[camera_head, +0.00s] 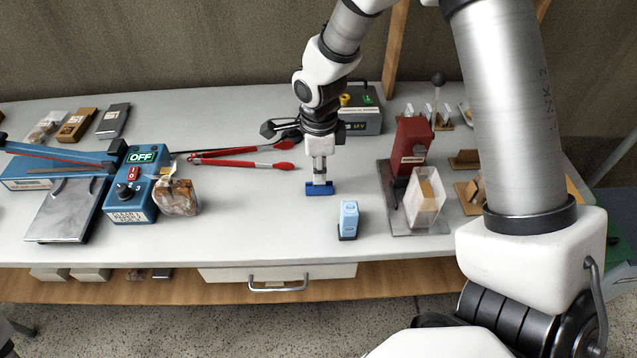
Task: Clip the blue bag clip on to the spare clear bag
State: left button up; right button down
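The blue bag clip (319,189) lies on the white table near the middle, long side across the picture. My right gripper (319,180) points straight down with its fingertips at the clip's top. The fingers line up edge-on, so I cannot see whether they are closed on it. A clear bag (425,200) with something tan inside stands upright on a grey base to the right. I cannot tell for sure that it is the spare one. Another clear bag (176,196) with brown contents sits at the blue sealer on the left. My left gripper is not in view.
A light-blue box (348,220) stands just in front of the clip. A red device (411,143) stands beside the upright bag. Red tongs (240,162) lie behind to the left. The blue sealer (135,190) fills the left.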

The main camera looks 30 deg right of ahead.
jog(key=shift+r+p, duration=2.4)
jog(key=shift+r, duration=0.6)
